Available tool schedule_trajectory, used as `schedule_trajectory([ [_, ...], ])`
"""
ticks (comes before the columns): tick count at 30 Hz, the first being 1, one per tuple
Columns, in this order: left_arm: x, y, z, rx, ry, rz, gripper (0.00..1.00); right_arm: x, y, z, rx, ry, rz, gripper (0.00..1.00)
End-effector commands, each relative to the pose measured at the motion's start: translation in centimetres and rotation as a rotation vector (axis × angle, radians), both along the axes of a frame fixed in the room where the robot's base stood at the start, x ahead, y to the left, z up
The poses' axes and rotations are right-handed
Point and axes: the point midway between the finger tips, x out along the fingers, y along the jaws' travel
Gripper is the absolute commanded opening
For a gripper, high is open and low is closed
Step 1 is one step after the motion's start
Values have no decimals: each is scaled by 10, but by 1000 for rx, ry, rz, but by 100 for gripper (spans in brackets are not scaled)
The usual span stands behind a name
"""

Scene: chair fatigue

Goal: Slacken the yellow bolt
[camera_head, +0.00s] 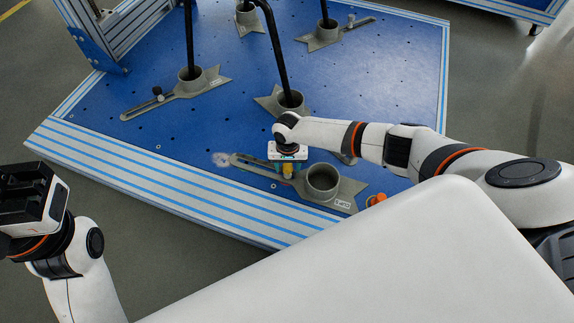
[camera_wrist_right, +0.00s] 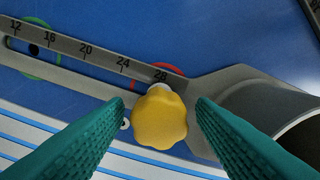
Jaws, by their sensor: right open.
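The yellow bolt (camera_wrist_right: 160,118) has a lobed knob head and sits on the slotted arm (camera_wrist_right: 85,55) of a grey clamp, near the 28 mark. In the head view the bolt (camera_head: 287,170) is small and partly covered by my right gripper (camera_head: 288,168). In the wrist view my right gripper (camera_wrist_right: 161,103) is open, its teal fingers on either side of the bolt, with a visible gap on each side. The clamp's round socket (camera_head: 322,180) is empty. My left gripper (camera_head: 35,198) is at the far left, off the table; its finger opening is not clear.
The blue table (camera_head: 190,130) has a striped edge at the front. Other grey clamps hold black chair legs (camera_head: 278,60) farther back. A red ring and a green ring (camera_wrist_right: 37,48) mark the surface by the slotted arm. An orange object (camera_head: 376,199) lies right of the socket.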

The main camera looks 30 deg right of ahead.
Motion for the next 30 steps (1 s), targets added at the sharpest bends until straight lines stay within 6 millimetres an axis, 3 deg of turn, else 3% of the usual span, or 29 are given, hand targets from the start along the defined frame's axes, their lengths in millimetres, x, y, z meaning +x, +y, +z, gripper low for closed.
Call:
schedule_trajectory([
  [2,0,0,-1,0,-1,0,36,0,0,-1,0,0,1,51],
  [10,0,0,0,1,-1,0,36,0,0,0,0,0,3,8],
  [14,0,0,1,1,-1,0,36,0,0,0,0,0,50,8],
  [22,0,0,-1,-1,6,-2,36,0,0,0,0,-1,335,8],
  [30,0,0,-2,-1,9,-1,36,1,0,0,0,-1,357,8],
])
